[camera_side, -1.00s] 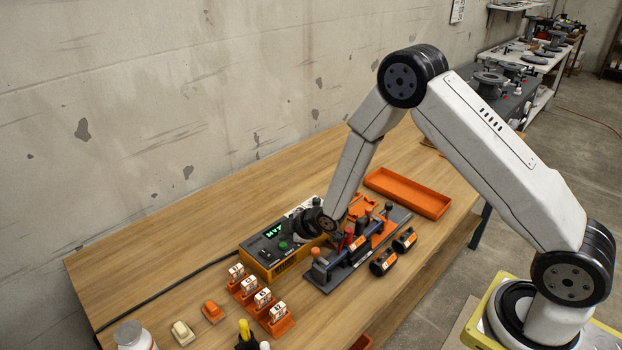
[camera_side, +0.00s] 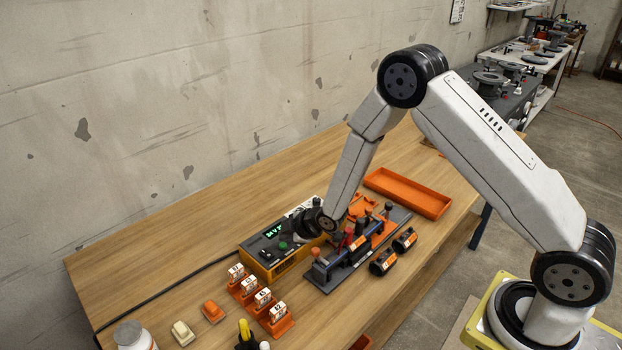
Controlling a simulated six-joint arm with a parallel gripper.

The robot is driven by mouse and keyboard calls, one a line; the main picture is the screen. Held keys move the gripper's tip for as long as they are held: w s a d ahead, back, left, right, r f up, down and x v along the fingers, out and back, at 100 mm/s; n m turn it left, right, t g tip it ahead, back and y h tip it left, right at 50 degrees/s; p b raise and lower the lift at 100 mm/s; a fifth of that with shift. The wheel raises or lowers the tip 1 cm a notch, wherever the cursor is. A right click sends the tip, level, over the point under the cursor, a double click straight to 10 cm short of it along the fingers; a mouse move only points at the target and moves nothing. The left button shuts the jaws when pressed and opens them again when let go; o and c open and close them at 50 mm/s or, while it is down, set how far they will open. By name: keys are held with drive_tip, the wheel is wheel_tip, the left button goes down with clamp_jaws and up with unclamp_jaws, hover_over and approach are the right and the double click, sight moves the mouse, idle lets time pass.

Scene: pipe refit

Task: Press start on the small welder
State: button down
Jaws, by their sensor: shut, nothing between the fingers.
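The small welder (camera_side: 262,262) is a yellow and dark box on the table, with lit green characters (camera_side: 273,232) on its top panel. A green button (camera_side: 283,245) shows on the panel's near side. My gripper (camera_side: 301,229) is over the right end of the welder, to the right of the green button. It looks dark against the dark panel, and its fingertips are hard to make out. It appears shut and empty. My wrist hides the right part of the panel, and I cannot tell whether the fingers touch it.
A clamp fixture with an orange knob (camera_side: 315,252) stands close on the right. Several orange holders with white labelled pieces (camera_side: 262,298) stand in front. An orange tray (camera_side: 408,193) lies behind. The table's left side (camera_side: 150,265) is mostly clear.

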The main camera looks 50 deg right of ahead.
sight(286, 245)
drive_tip(key=shift+f, duration=0.9)
idle(1.3)
drive_tip(key=shift+r, duration=0.9)
idle(0.3)
drive_tip(key=shift+r, duration=2.5)
drive_tip(key=shift+s+r, duration=0.1)
